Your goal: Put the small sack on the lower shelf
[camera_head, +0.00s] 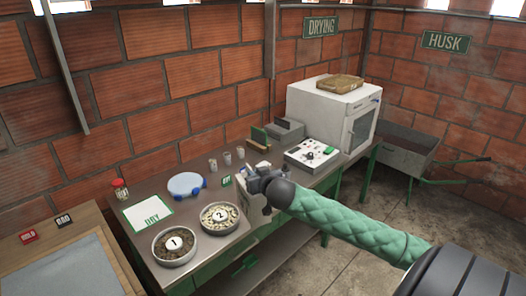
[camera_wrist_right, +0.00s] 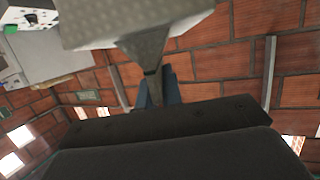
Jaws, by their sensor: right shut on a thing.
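My right gripper (camera_head: 262,180) is at the front edge of the grey worktable, shut on the small sack. The small sack (camera_head: 253,210) is pale and hangs below the fingers, partly hidden by the gripper and arm. In the right wrist view the sack (camera_wrist_right: 140,45) shows as a grey-beige body, pinched at its narrow neck between the fingers (camera_wrist_right: 157,88). The lower shelf (camera_head: 265,262) runs under the worktable, below and in front of the sack. A green object (camera_head: 244,265) shows there. My left gripper is not in view.
The worktable (camera_head: 145,190) carries bowl 1 (camera_head: 174,247), bowl 2 (camera_head: 220,218), a blue-white round device (camera_head: 185,184), several small cups and a control panel (camera_head: 312,154). A white oven (camera_head: 330,108) stands at the far end. A wheelbarrow (camera_head: 408,152) stands beyond. The right floor is clear.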

